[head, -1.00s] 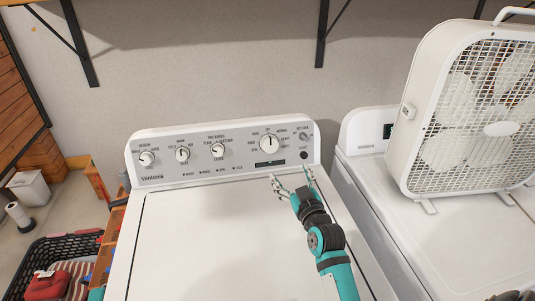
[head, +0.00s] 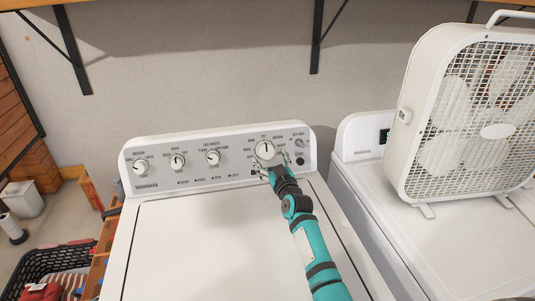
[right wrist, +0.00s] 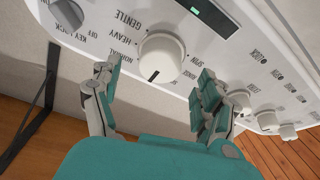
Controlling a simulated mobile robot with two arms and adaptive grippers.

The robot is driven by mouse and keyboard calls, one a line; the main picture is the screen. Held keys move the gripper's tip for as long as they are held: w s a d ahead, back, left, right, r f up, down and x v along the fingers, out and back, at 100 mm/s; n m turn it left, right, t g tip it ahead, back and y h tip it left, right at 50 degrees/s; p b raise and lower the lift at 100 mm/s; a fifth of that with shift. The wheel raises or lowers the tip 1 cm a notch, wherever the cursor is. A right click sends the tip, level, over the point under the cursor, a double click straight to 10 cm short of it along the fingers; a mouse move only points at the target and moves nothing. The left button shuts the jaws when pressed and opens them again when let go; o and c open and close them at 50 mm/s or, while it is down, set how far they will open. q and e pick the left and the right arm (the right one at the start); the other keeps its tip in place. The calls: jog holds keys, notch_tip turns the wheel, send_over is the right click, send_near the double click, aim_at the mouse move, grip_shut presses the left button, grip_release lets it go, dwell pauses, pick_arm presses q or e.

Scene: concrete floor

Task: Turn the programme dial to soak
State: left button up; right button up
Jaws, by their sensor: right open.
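The programme dial (head: 265,149) is the large white knob at the right of the washer's control panel (head: 230,172). Its dark pointer line points up in the head view. In the right wrist view the dial (right wrist: 162,55) is surrounded by printed words, among them gentle, heavy, normal and spin; I cannot make out soak. My right gripper (head: 268,172) is just in front of and below the dial. In the right wrist view its open fingers (right wrist: 157,85) are spread to either side of the dial's near edge, apparently not touching it. My left gripper is not in view.
Three smaller knobs (head: 213,157) sit left along the panel. A key-lock knob (right wrist: 68,13) is close to the dial. A white box fan (head: 470,120) stands on the machine at the right (head: 400,225). The washer lid (head: 215,245) is clear.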

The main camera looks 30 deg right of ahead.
aim_at(267, 154)
jog(key=shift+w+d, duration=0.15)
jog(key=shift+w, duration=0.75)
jog(key=shift+w+d, duration=0.15)
jog(key=shift+w, duration=0.7)
jog(key=shift+c, duration=0.3)
jog(key=c, duration=1.1)
